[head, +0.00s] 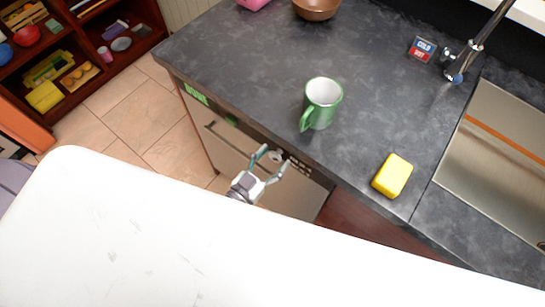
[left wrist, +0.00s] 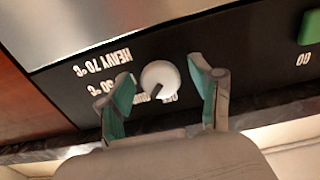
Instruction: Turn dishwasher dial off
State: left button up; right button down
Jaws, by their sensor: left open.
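The dishwasher (head: 223,151) has a steel front under the dark counter, with a black control strip along its top. Its round white dial (left wrist: 161,80) shows in the left wrist view with a dark pointer mark. Printed labels, among them "HEAVY 70 °C", surround the dial, and some are partly covered by a finger. My left gripper (head: 271,164) is open at the dishwasher's control strip. In the left wrist view its green-padded fingers (left wrist: 165,95) stand on either side of the dial, with gaps visible. My right gripper is not in view.
A green button (left wrist: 310,27) marked "GO" sits on the strip. A green mug (head: 322,104) and a yellow sponge (head: 392,176) stand on the counter (head: 240,60) above. A white surface (head: 120,235) fills the near left. A sink (head: 500,150) and tap (head: 480,40) are at right.

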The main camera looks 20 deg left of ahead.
pick_arm(q)
jog(key=shift+c, duration=0.2)
jog(key=c, duration=1.1)
jog(key=shift+n, duration=0.3)
jog(key=n, duration=0.4)
jog(key=shift+d+n, duration=0.1)
jog(key=shift+n, duration=2)
jog(key=o, duration=1.1)
